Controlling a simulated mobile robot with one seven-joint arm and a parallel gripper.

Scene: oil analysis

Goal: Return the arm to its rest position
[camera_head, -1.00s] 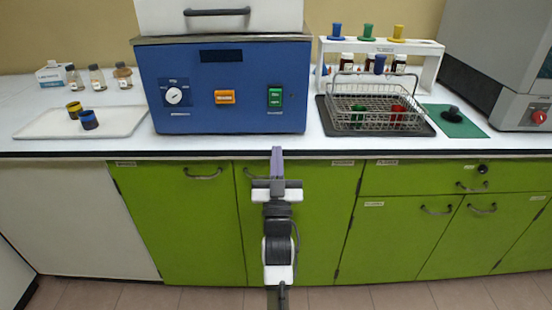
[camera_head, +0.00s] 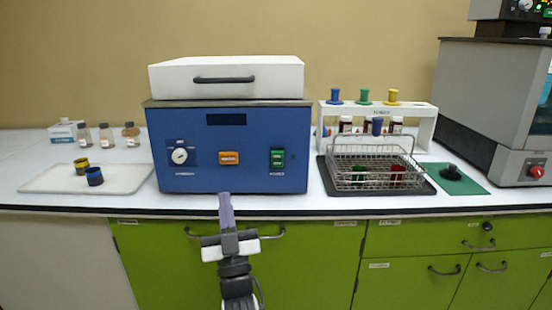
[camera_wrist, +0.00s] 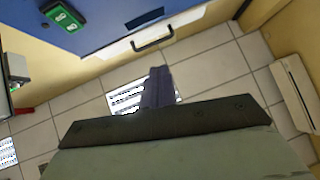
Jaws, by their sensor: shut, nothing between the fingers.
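My gripper (camera_head: 226,208) is in the lower middle of the head view, in front of the counter edge and the green cabinet doors. Its purple fingers are together and point up, with nothing between them. They overlap the counter's front edge in the picture, below the blue machine (camera_head: 228,150). In the wrist view my gripper (camera_wrist: 158,82) shows its fingers closed and empty against a background of tiles. My arm hangs down out of the bottom of the head view.
Green cabinets (camera_head: 320,260) lie below. Space before the cabinets looks clear.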

